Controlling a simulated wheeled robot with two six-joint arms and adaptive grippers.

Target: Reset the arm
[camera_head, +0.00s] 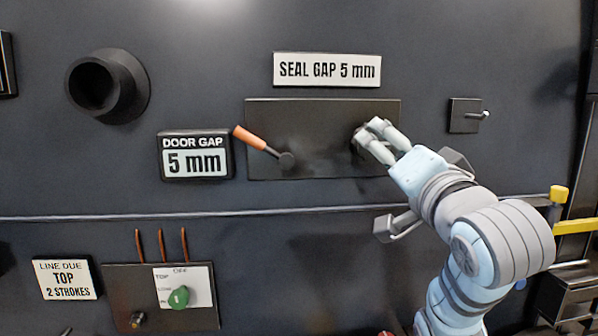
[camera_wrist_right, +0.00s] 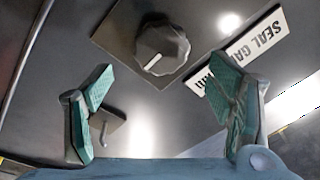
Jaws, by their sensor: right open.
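My right gripper (camera_head: 370,133) is in front of the right part of a dark panel plate (camera_head: 320,165) in the head view. In the right wrist view its two green-padded fingers (camera_wrist_right: 162,66) are spread apart with nothing between the pads. A dark ridged knob (camera_wrist_right: 163,47) with a white pointer mark is beyond the fingertips on its plate. In the head view the knob is mostly hidden behind the fingers; contact cannot be told. An orange-handled lever (camera_head: 257,140) on the plate's left side tilts up-left. My left gripper is not in view.
A seal gap 5 mm sign (camera_head: 327,70) is above the plate. A door gap sign (camera_head: 195,155) is left of the lever. A small switch plate (camera_head: 463,117) is right of my gripper. A round port (camera_head: 105,86) sticks out at upper left. A green knob (camera_head: 179,297) is at lower left.

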